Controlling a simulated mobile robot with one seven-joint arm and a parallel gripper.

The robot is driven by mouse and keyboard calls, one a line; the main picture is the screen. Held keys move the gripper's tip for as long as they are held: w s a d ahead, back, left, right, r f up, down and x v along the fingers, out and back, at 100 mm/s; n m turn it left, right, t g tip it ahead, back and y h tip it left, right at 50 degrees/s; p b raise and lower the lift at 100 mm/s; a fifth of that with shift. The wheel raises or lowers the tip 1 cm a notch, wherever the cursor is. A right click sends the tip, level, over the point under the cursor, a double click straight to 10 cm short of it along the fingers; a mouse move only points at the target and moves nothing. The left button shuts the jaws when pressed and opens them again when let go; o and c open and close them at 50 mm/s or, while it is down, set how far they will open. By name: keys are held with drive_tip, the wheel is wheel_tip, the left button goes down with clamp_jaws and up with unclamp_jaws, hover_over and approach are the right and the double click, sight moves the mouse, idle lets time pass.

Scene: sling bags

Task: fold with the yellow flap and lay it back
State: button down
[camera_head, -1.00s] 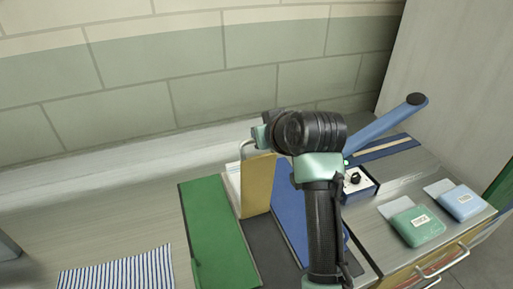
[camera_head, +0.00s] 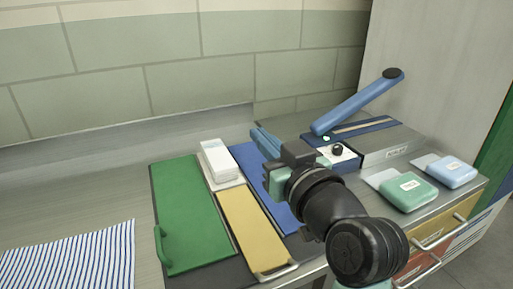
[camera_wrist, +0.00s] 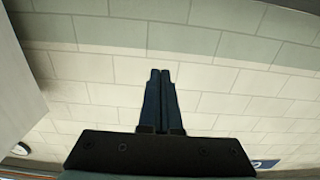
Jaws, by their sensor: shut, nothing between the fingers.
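The yellow flap (camera_head: 252,232) lies flat in the middle of the folding board, its metal handle (camera_head: 279,271) at the front edge. A white folded bundle (camera_head: 219,160) lies at the flap's far end. The green flap (camera_head: 188,215) lies flat on the left. The blue flap (camera_head: 280,193) lies flat on the right, partly hidden by my arm. My gripper (camera_head: 260,139) is above the far end of the blue flap, apart from the yellow flap. Its blue fingers are shut and empty. In the wrist view the fingers (camera_wrist: 160,75) are together and point at the wall.
A blue-armed sealer (camera_head: 357,102) with a control box (camera_head: 342,158) stands behind on the right. Green (camera_head: 408,190) and light blue (camera_head: 452,171) pouches lie at the right. A striped cloth (camera_head: 70,258) lies at front left. The counter's far left is clear.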

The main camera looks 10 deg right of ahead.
drive_tip(key=s+d+f+t+y+b, duration=0.1)
drive_tip(key=f+b, duration=0.6)
drive_tip(key=b, duration=0.7)
drive_tip(key=s+d+f+t+y+b, duration=0.1)
drive_tip(key=s+f+t+b, duration=0.3)
drive_tip(key=b, duration=1)
drive_tip(key=s+d+f+t+b, duration=0.1)
drive_tip(key=s+f+t+b, duration=0.2)
drive_tip(key=s+f+b, duration=0.3)
drive_tip(key=shift+s+d+f+y+b, duration=0.1)
drive_tip(key=shift+f+y+b, duration=0.05)
drive_tip(key=shift+f+b, duration=1)
drive_tip(key=shift+s+d+f+y+b, duration=0.15)
drive_tip(key=shift+f+b, duration=0.65)
drive_tip(key=shift+b, duration=0.7)
drive_tip(key=shift+d+f+y+b, duration=0.1)
drive_tip(key=shift+f+b, duration=0.85)
drive_tip(key=shift+b, duration=0.35)
